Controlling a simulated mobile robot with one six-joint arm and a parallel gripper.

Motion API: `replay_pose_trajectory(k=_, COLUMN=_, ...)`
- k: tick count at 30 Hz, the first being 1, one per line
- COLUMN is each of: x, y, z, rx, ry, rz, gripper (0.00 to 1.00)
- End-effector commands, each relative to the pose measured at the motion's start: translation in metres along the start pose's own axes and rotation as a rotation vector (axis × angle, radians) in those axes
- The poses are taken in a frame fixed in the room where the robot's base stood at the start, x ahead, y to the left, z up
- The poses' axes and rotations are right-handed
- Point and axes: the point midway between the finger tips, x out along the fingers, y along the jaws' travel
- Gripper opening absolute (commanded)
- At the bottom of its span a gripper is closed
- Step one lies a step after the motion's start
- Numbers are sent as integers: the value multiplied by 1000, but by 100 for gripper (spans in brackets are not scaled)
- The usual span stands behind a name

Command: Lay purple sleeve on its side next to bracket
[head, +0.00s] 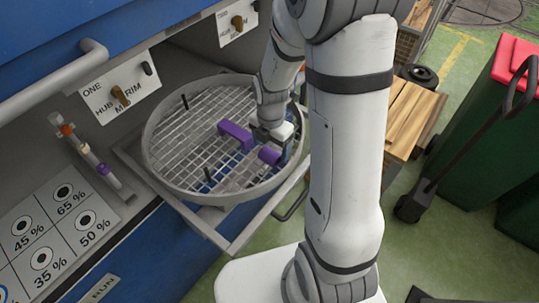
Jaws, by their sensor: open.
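A purple cylindrical piece (269,155), which looks like the sleeve, is in the round mesh tray right beside my gripper. It appears to lie on its side. A longer purple angular piece (235,134), which looks like the bracket, lies on the mesh to its upper left, with a small gap between them. My gripper (276,149) is open and low over the right part of the tray, at the sleeve. Its fingers are partly hidden, and I cannot tell whether they touch the sleeve.
The round mesh tray (160,174) has a raised grey rim and dark upright pegs. It sits on a pulled-out frame (217,238) at the blue cabinet. A percentage-marked panel (45,240) and a rack of small coloured items (92,158) are at left.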

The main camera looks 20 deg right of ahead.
Motion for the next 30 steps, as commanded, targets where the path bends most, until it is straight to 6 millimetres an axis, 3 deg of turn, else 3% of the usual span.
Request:
replay_pose_trajectory(k=12, x=46, y=6, z=-6, rx=3, ry=1, rz=-1, gripper=80)
replay_pose_trajectory(k=22, x=52, y=6, z=-5, rx=4, ry=-1, rz=1, gripper=80)
replay_pose_trajectory(k=30, x=51, y=6, z=-5, rx=5, ry=-1, rz=1, gripper=59)
